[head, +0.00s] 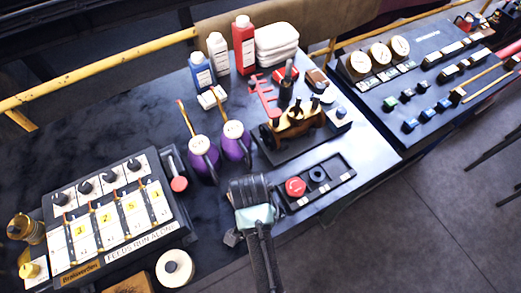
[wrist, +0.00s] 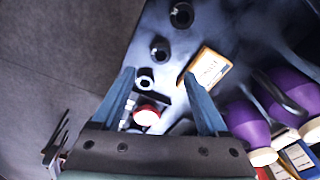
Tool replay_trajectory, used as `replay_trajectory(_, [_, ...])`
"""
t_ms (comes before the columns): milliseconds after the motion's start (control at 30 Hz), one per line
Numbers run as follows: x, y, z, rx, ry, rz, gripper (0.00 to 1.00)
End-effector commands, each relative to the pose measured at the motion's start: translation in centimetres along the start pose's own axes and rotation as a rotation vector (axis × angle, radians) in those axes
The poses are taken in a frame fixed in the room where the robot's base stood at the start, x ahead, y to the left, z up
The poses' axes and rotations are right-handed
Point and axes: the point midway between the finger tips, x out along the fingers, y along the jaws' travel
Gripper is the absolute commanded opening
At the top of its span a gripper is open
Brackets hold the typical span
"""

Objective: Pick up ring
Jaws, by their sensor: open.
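A dark ring-shaped piece (head: 318,174) lies in a black tray (head: 340,166) at the front of the bench, right of a red round knob (head: 295,187). A pale roll with a central hole (head: 175,268) lies near the front edge at lower left. I cannot tell which is the ring. My gripper (head: 240,238) shows in the head view left of the tray; its fingertips are unclear there. In the wrist view my gripper (wrist: 164,88) is open with nothing held. A red and white round piece (wrist: 147,115) and a dark round piece with a light centre (wrist: 145,82) show between its fingers.
Two purple oil cans (head: 204,157) stand behind my gripper. A brass fixture (head: 296,122) stands behind the tray. A switch panel (head: 110,215) fills the left; bottles (head: 244,48) stand at the back. A gauge panel (head: 420,70) stands at right. Open floor lies in front.

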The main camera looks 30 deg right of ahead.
Motion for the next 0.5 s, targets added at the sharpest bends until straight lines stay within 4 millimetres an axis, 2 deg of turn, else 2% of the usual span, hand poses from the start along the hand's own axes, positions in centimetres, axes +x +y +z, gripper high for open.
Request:
replay_trajectory(100, [1.1,0.0,0.0,0.0,-0.001,0.0,0.77])
replay_trajectory(267, [1.9,0.0,0.1,0.0,-0.001,0.0,0.77])
replay_trajectory(500, [5.0,0.0,0.8,-0.001,-0.001,0.001,0.77])
